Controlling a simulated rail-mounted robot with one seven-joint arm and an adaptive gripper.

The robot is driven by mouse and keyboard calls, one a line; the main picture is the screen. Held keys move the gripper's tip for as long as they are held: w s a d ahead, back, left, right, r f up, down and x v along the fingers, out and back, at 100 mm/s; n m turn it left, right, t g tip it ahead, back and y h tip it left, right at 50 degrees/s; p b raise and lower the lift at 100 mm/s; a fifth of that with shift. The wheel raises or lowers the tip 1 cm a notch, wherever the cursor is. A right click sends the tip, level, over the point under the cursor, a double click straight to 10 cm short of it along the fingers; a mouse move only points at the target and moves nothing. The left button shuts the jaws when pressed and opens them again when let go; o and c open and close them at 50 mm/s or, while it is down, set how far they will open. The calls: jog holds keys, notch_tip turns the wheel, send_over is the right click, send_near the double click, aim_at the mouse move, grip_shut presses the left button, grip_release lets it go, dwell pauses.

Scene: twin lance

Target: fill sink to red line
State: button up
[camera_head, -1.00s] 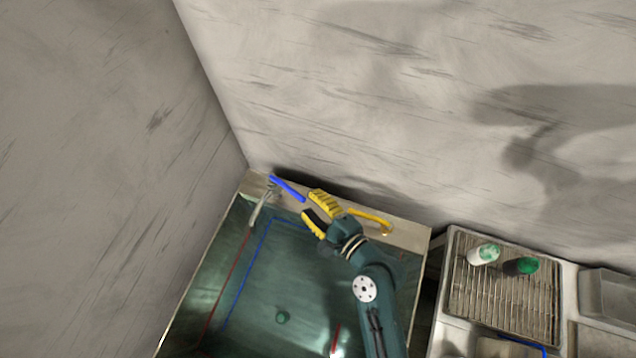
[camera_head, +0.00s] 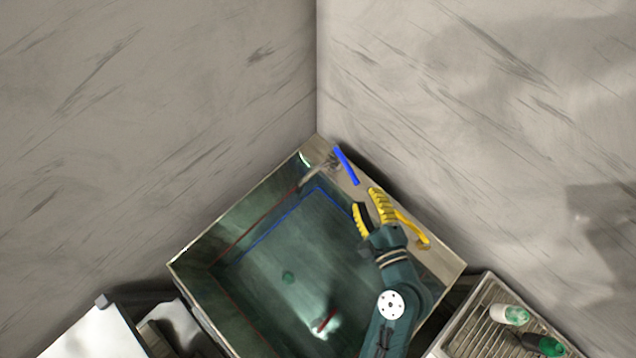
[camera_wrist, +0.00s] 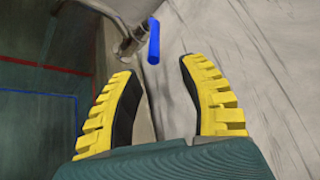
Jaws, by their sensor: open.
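The sink (camera_head: 240,283) is a deep green-tinted basin in the corner. A red line (camera_head: 258,226) runs along its inner wall above a blue line (camera_head: 280,223); both also show in the wrist view. The metal faucet (camera_head: 317,173) stands at the back corner with a long blue handle (camera_head: 346,165). In the wrist view the blue handle (camera_wrist: 154,42) lies just beyond the fingertips, roughly between them. My gripper (camera_head: 366,199) is open and empty, with yellow ribbed fingers. I see no stream from the spout, and cannot tell a water level.
A curved yellow piece (camera_head: 413,231) sits on the back ledge right of my gripper. A rack (camera_head: 480,318) with bottles stands at right. Walls close off the back.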

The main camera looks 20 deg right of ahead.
aim_at(345, 162)
jog(key=shift+a+f, duration=0.15)
jog(key=shift+f, duration=0.1)
jog(key=c, duration=0.3)
jog(key=a+f+n+g, duration=0.1)
jog(key=f+n, duration=0.2)
jog(key=a+f+n+g+b, duration=0.1)
jog(key=n, duration=0.1)
jog(key=shift+a+f+g+y, duration=0.3)
jog(key=shift+f+y, duration=0.05)
jog(key=shift+y, duration=0.05)
grip_shut()
notch_tip(345, 162, down, 5)
jog(key=s+a+n+g+h+b, duration=0.25)
jog(key=n+g+h, duration=0.2)
jog(key=n, duration=1.15)
jog(key=w+a+r+n+t+h+b, duration=0.25)
jog(key=a+r+n+t+h, duration=0.25)
jog(key=a+r+n, duration=0.55)
jog(key=shift+w+d+f+n+g+b, duration=0.15)
jog(key=shift+w+d+n, duration=0.25)
jog(key=shift+w+d, duration=1.3)
jog(key=shift+w+d+f+n+b, duration=0.15)
jog(key=shift+w+d+n, duration=0.55)
jog(key=shift+d, duration=1.7)
jog(key=shift+w+d+f+n+g+b, duration=0.1)
jog(key=shift+w+d+f+n, duration=0.05)
jog(key=shift+w+d, duration=1.65)
